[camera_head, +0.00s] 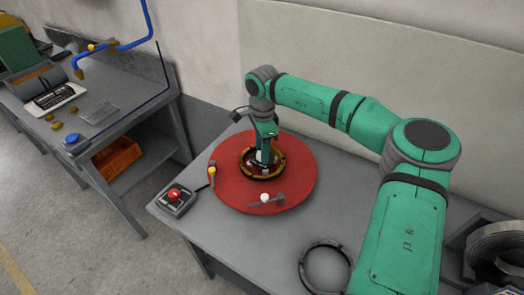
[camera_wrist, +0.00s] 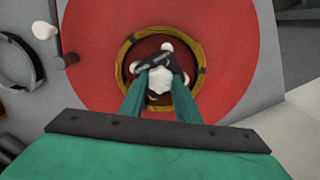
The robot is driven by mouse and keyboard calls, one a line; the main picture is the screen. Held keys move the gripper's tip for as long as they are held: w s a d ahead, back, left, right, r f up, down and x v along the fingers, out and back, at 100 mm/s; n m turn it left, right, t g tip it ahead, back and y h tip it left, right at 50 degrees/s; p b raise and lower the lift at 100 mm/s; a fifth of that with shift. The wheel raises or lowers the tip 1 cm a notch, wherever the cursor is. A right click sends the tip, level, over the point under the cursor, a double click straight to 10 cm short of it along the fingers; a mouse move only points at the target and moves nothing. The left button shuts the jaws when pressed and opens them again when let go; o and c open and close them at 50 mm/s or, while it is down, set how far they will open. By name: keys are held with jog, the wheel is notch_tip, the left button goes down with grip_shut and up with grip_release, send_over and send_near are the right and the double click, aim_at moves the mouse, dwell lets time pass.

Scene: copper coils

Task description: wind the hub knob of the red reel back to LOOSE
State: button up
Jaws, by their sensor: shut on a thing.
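The red reel (camera_head: 227,186) lies flat on the grey table, a round red disc with a yellow and dark ring (camera_head: 279,153) around its hub. The reel (camera_wrist: 95,75) and the ring (camera_wrist: 200,62) also show in the wrist view. The hub knob (camera_wrist: 158,98) is whitish with rounded lobes, at the ring's centre. My gripper (camera_head: 264,157) reaches straight down over the hub. In the wrist view my gripper (camera_wrist: 160,78) has its green fingers closed around the knob, which they partly cover. I cannot read any LOOSE mark.
A control box with a red button (camera_head: 174,196) stands left of the reel. A small hammer-like tool with a white ball (camera_head: 265,199) lies at the reel's front. A dark ring (camera_head: 326,268) lies on the table's front, and coils (camera_head: 497,248) stand at the right.

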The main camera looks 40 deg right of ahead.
jog(key=shift+n, duration=0.8)
jog(key=o, duration=1)
jog(key=shift+o, duration=0.2)
notch_tip(320, 180, up, 11)
jog(key=shift+s+d+f, duration=0.1)
jog(key=shift+s, duration=0.05)
